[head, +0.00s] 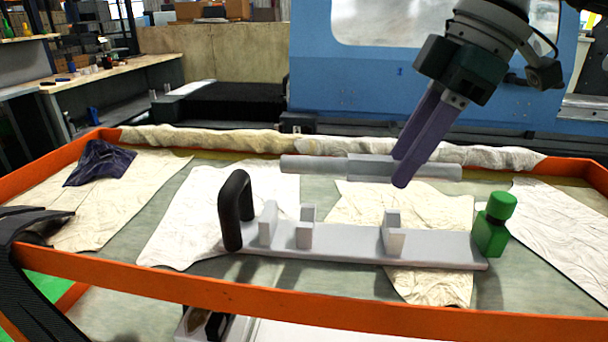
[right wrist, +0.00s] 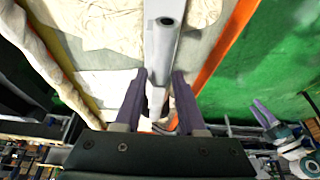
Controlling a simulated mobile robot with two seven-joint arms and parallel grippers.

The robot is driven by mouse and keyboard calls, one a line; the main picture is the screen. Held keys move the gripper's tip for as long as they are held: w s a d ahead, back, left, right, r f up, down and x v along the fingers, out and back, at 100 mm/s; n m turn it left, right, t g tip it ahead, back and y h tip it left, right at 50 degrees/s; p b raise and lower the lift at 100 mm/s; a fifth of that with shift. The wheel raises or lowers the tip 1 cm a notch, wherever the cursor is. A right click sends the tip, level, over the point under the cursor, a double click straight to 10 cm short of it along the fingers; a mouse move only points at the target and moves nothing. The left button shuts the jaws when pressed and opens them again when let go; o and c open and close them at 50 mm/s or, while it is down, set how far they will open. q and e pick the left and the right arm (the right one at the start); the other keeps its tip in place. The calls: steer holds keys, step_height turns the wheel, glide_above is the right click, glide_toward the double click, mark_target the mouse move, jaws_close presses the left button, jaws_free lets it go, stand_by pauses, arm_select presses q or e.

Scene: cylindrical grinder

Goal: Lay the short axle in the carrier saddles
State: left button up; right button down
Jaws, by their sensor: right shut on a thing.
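The short axle (head: 315,165) is a grey stepped bar, held roughly level in the head view. My right gripper (head: 404,170), with purple fingers, is shut on the axle's thicker section, right of its middle. The axle is above and apart from the carrier (head: 350,247), a long grey plate with upright saddles (head: 305,228) and (head: 393,235) and a black handle (head: 235,208) at its left end. In the right wrist view, my right fingers (right wrist: 158,100) straddle grey metal. My left gripper (right wrist: 287,108) appears small at that view's right edge, its purple fingers spread and empty.
A green bottle (head: 495,225) stands at the carrier's right end. The tray has an orange rim (head: 250,301) and pale cloths (head: 520,225). A dark purple cloth (head: 100,163) lies at left. A rolled cloth (head: 230,139) lines the back, before the blue machine (head: 345,85).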

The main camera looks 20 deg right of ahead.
mark_target(390, 222)
step_height(390, 222, down, 6)
steer(key=shift+f, duration=0.1)
steer(key=shift+d+f, duration=0.1)
steer(key=shift+f, duration=0.15)
steer(key=shift+f, duration=0.1)
steer(key=shift+d+f+b, duration=0.15)
steer(key=shift+f+b, duration=0.2)
steer(key=shift+f, duration=0.25)
steer(key=c, duration=0.9)
jaws_free()
steer(key=shift+f, duration=0.1)
steer(key=o, duration=0.4)
steer(key=shift+w, duration=0.2)
steer(key=v, duration=0.9)
steer(key=a+v, duration=0.1)
steer(key=v, duration=0.3)
steer(key=shift+s+d+r, duration=0.1)
steer(key=shift+d+r, duration=0.05)
steer(key=shift+r, duration=0.25)
